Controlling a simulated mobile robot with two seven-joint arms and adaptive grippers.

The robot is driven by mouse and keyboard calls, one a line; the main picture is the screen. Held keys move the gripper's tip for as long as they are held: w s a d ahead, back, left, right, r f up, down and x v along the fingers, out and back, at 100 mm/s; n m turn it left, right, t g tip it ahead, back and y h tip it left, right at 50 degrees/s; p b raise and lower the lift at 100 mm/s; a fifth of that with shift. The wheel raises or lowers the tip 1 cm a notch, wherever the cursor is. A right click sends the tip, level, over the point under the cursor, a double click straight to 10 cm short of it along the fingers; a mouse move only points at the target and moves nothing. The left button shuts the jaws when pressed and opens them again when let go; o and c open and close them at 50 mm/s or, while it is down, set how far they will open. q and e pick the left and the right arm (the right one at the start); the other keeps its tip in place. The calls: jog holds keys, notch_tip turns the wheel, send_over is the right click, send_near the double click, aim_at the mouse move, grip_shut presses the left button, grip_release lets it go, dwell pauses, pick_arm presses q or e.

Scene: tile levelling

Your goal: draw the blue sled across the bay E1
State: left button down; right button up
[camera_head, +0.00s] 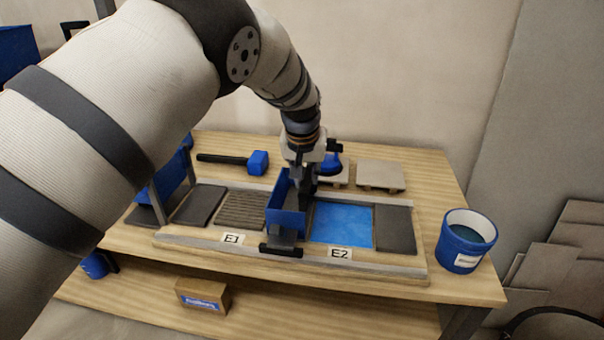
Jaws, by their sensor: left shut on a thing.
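The blue sled (287,214) is an upright box-like frame with a dark foot over the front rail. It stands between bay E1 and bay E2, at the right edge of E1. My left gripper (303,188) comes down from above and is shut on the sled; its fingertips are partly hidden. Bay E1 (242,210) has a grey-brown, ridged surface and lies left of the sled, behind its E1 label (232,239). My right gripper is not in view.
Bay E2 (341,222), bright blue, lies right of the sled, with a dark tile (395,229) beyond. A mallet (257,162), pale tiles (380,175) and a bucket (466,241) surround the rails.

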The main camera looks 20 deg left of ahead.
pick_arm(q)
jog(key=c, duration=1.5)
grip_release()
jog(key=v, duration=1.2)
jog(key=shift+s+f, duration=0.1)
jog(key=shift+s, duration=0.05)
